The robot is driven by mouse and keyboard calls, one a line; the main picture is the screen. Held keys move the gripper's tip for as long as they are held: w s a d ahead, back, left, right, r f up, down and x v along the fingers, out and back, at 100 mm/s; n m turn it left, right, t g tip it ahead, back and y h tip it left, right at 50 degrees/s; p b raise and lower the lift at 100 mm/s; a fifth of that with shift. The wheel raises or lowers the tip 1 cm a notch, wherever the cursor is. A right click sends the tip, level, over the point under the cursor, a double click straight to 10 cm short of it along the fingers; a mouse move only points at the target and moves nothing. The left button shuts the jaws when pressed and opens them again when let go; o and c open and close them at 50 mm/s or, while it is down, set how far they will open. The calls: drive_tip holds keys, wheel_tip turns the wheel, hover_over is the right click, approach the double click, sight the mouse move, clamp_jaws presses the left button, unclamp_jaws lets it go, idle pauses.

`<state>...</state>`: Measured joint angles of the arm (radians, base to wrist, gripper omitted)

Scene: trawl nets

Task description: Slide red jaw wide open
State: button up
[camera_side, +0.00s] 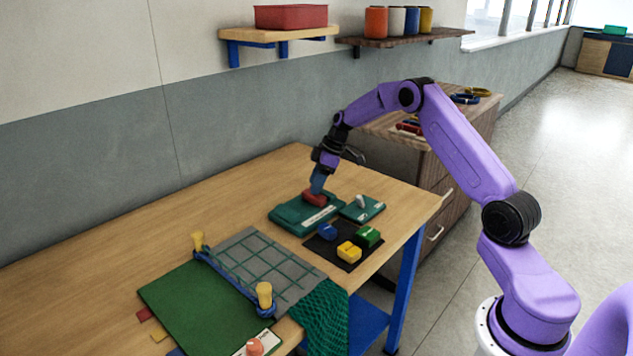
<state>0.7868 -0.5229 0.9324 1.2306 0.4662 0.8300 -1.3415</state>
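A red jaw (314,198) sits on top of a dark green base (290,217) with a pale label strip, near the far part of the table. My gripper (317,188) reaches down from above, with its tip right at the red jaw. The fingers are small and partly merged with the jaw, so I cannot tell whether they are open, closed, or gripping it. The far side of the jaw is hidden by the gripper.
Right of the base is a green plate with a whitish lever (361,201). In front, a black mat (325,250) holds blue, green and yellow blocks. A grey grid board (262,262) with yellow posts and green netting (322,318) lies nearer. The table's left side is clear.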

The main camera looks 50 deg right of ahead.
drive_tip(key=v, duration=1.7)
drive_tip(key=shift+r, duration=0.2)
drive_tip(key=s+a+n+g, duration=0.1)
drive_tip(key=s+a, duration=0.4)
drive_tip(key=a, duration=0.5)
drive_tip(key=s+a+g, duration=0.1)
drive_tip(key=s+a, duration=0.3)
drive_tip(key=a, duration=0.6)
drive_tip(key=s+a+n+g+h, duration=0.1)
drive_tip(key=s+a, duration=0.8)
drive_tip(key=s, duration=0.4)
drive_tip(key=s+d+f+h, duration=0.1)
drive_tip(key=s+f, duration=0.1)
drive_tip(key=s, duration=0.7)
drive_tip(key=s+d+f+n, duration=0.1)
drive_tip(key=s+f, duration=0.2)
drive_tip(key=s, duration=0.7)
drive_tip(key=shift+n+h, duration=0.3)
drive_tip(key=shift+h, duration=0.1)
